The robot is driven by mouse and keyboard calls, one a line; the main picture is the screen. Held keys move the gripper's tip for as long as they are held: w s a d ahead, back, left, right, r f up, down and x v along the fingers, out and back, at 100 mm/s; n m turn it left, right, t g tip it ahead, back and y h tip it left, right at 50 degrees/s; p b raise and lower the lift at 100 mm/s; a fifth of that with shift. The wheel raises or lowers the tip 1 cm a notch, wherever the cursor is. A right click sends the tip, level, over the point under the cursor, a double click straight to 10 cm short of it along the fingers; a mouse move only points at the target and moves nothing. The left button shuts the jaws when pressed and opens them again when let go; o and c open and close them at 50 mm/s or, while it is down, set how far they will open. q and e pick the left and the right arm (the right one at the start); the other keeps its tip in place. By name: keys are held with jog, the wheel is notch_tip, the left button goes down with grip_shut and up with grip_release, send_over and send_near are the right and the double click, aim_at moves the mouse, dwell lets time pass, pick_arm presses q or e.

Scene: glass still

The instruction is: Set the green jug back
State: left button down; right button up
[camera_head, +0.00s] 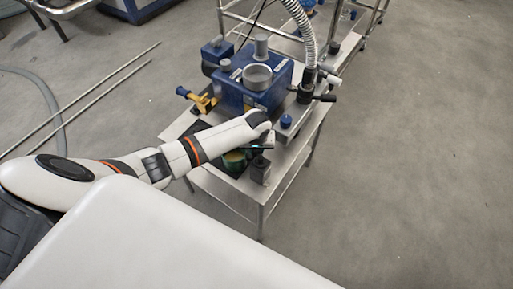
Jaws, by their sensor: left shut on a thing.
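The fingertips are small and partly hidden, and I cannot tell whether the jug touches the table top. My right gripper is not in view.
A blue machine (253,86) with a round metal top stands behind my wrist. A grey ribbed hose (302,27) rises behind it. A small dark block (260,170) stands near the table's front right corner. Two metal rods (82,99) lie at left. Floor at right is clear.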

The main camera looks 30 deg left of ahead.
pick_arm(q)
jog(key=c, duration=1.4)
grip_release()
jog(key=shift+o, duration=0.2)
jog(key=shift+d+p, duration=0.2)
jog(key=shift+p, duration=0.1)
jog(key=p+v, duration=0.6)
jog(key=p, duration=0.3)
jog(key=shift+s+a+r, duration=0.3)
jog(key=shift+s+a, duration=0.1)
jog(key=shift+a, duration=0.15)
dwell(0.7)
dwell(0.3)
jog(key=o, duration=0.5)
